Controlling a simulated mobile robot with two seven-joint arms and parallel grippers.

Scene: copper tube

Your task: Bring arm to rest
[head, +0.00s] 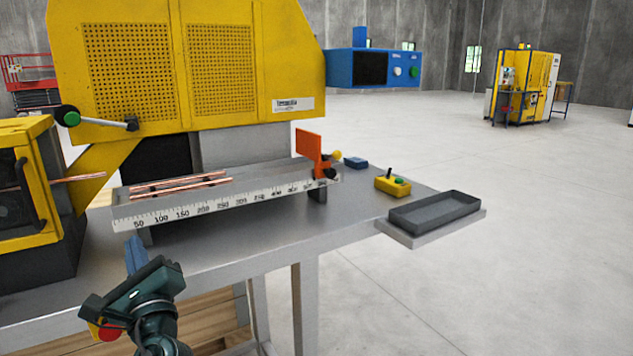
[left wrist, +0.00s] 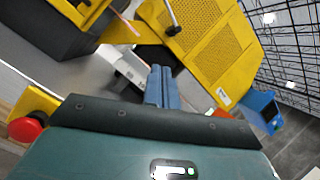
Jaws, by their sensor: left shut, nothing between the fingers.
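My left gripper (head: 133,250) is in the lower left of the head view, in front of the table's front edge and apart from the machine. Its blue fingers are together with nothing between them. The fingers also show in the left wrist view (left wrist: 162,88), pointing toward the yellow machine. Copper tubes (head: 180,185) lie on the ruled rail (head: 240,198) beyond the gripper. My right gripper does not show in either view.
The grey table (head: 230,240) carries a yellow machine (head: 115,60), an orange stop plate (head: 308,143), a yellow button box (head: 393,186) and a dark, empty tray (head: 435,210). A blue control box (head: 373,68) juts from the machine.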

